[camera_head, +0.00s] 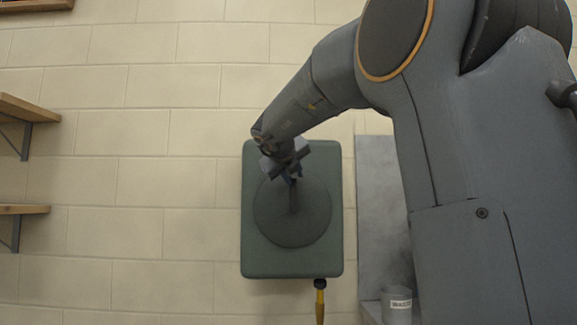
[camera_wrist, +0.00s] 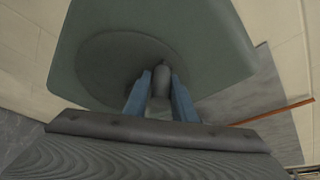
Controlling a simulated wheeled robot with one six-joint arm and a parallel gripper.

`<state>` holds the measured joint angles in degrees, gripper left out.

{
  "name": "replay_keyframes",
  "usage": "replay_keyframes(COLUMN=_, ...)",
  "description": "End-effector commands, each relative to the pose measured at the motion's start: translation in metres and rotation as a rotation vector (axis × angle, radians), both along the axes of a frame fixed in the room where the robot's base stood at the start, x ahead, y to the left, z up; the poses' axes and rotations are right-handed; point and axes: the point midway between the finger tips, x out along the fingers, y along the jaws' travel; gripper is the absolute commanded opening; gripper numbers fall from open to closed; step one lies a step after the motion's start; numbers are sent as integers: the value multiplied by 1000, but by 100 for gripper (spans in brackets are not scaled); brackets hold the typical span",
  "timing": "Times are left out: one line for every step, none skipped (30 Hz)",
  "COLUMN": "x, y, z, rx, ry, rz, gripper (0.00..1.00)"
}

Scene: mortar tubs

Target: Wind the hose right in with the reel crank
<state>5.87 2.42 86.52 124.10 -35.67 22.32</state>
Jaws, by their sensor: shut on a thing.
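The hose reel (camera_head: 256,258) is a green-grey box on the block wall, with a dark round disc (camera_head: 292,228) on its front. It also fills the upper part of the wrist view (camera_wrist: 215,50). The crank's grey knob (camera_wrist: 162,78) stands between the two blue fingers of my gripper (camera_wrist: 160,95), which is shut on it. In the head view my gripper (camera_head: 287,165) is at the upper part of the disc, and the crank arm (camera_head: 293,198) runs down from it to the disc's middle. A yellow hose end (camera_head: 320,305) hangs below the box's lower right corner.
A grey panel (camera_head: 376,220) stands on the wall right of the reel. A labelled grey cup (camera_head: 396,305) sits at its foot. Wooden shelves on brackets (camera_head: 25,108) are at the left. The wall between shelves and reel is clear.

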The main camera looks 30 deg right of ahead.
Motion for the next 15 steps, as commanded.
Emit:
replay_keyframes(x=-3, y=-5, z=11, rx=5, ry=-17, rz=-1, gripper=0)
replay_keyframes(x=-3, y=-6, z=11, rx=14, ry=-20, rz=-1, gripper=0)
replay_keyframes(x=-3, y=-7, z=11, rx=24, ry=-25, rz=-1, gripper=0)
replay_keyframes(x=-3, y=-7, z=10, rx=30, ry=-27, rz=-2, gripper=0)
replay_keyframes(x=-3, y=-8, z=10, rx=35, ry=-29, rz=-2, gripper=0)
replay_keyframes(x=-3, y=-8, z=10, rx=39, ry=-32, rz=-1, gripper=0)
replay_keyframes(x=-3, y=-8, z=9, rx=42, ry=-33, rz=-1, gripper=0)
replay_keyframes(x=-3, y=-8, z=9, rx=43, ry=-34, rz=-1, gripper=0)
replay_keyframes(x=-3, y=-9, z=9, rx=44, ry=-34, rz=-1, gripper=0)
replay_keyframes(x=-3, y=-9, z=8, rx=45, ry=-34, rz=-2, gripper=0)
replay_keyframes(x=-3, y=-9, z=8, rx=44, ry=-34, rz=-3, gripper=0)
replay_keyframes(x=-3, y=-9, z=8, rx=44, ry=-34, rz=-3, gripper=0)
replay_keyframes(x=-3, y=-9, z=8, rx=44, ry=-34, rz=-3, gripper=0)
replay_keyframes(x=-3, y=-9, z=8, rx=44, ry=-34, rz=-3, gripper=0)
replay_keyframes(x=-4, y=-9, z=8, rx=44, ry=-33, rz=-3, gripper=0)
